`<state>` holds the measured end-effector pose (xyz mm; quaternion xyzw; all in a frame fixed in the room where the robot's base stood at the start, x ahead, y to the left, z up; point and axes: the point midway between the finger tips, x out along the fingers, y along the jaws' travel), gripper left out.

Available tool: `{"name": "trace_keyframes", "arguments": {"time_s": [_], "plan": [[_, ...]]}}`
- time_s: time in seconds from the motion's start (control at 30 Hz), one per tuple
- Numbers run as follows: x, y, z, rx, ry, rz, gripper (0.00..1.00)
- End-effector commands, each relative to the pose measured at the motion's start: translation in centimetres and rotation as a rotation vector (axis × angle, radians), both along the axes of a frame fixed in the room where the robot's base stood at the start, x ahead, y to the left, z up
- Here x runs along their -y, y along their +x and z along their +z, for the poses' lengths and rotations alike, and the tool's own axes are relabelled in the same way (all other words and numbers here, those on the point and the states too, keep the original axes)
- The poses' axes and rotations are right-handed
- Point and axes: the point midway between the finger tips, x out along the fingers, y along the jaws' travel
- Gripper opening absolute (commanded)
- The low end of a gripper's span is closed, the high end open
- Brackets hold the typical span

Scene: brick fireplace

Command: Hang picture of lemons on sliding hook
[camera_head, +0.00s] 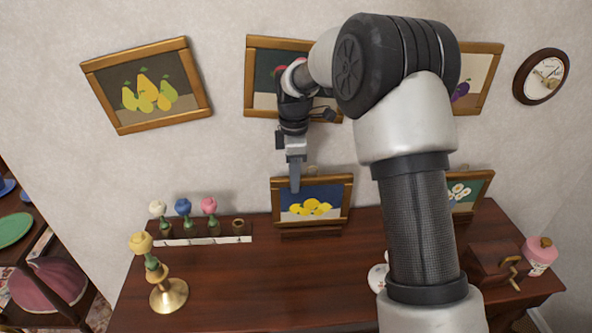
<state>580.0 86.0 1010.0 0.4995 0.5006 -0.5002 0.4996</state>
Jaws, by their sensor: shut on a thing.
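The picture of lemons (330,193) has a brown wooden frame and shows yellow lemons on a dark blue and white ground. It stands nearly upright at the back of the dark wooden surface, close to the wall. My gripper (295,187) points down and is shut on the top edge of the frame, left of its middle. The finger in front covers a narrow strip of the picture. The far finger is hidden. I cannot make out the sliding hook in this view; my arm covers part of the wall.
A pear picture (145,85) hangs tilted at the left. Another picture (262,88) hangs above the lemons, partly behind my arm. A clock (540,77) is at the right. A flower rack (203,240), brass candlestick (168,296) and pink jar (540,257) stand on the wooden surface (270,285).

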Motion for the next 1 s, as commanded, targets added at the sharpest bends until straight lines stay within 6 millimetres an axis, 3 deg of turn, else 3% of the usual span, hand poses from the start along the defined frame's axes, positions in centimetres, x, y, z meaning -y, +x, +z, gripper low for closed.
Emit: {"name": "trace_keyframes", "arguments": {"time_s": [0.2,0.67,0.7,0.8,1.0], "plan": [[0.0,0.0,-2.0,0.002,0.0,0.0,0.0],[0.0,0.0,-2.7,0.002,0.0,0.0,0.0],[0.0,0.0,-2.6,0.002,0.0,0.0,0.2],[0.0,0.0,-2.6,0.001,0.0,0.0,0.34],[0.0,0.0,-2.6,0.001,0.0,0.0,0.34]]}}
